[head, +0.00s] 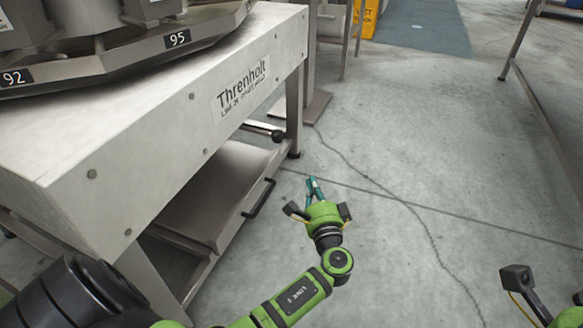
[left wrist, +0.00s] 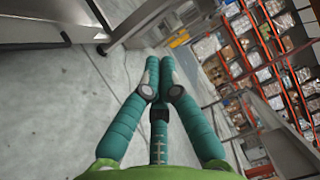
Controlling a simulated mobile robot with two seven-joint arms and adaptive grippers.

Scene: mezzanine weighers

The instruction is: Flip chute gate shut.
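Under the steel weigher frame (head: 170,110) in the head view, a tilted grey panel (head: 195,205) has a black bar handle (head: 258,198) at its outer edge. Above it, a rod with a black knob (head: 277,136) sticks out. I cannot tell for sure which of these is the chute gate's part. My left gripper (head: 313,184) is right of the black handle, apart from it, over open floor. Its teal fingers, also in the left wrist view (left wrist: 160,65), are together with nothing between them. Of my right arm only a piece of the wrist shows; its fingers are out of view.
Concrete floor (head: 410,150) is clear to the right. A metal stand (head: 520,50) is at the far right. The left wrist view shows racks with boxes (left wrist: 265,60) beyond.

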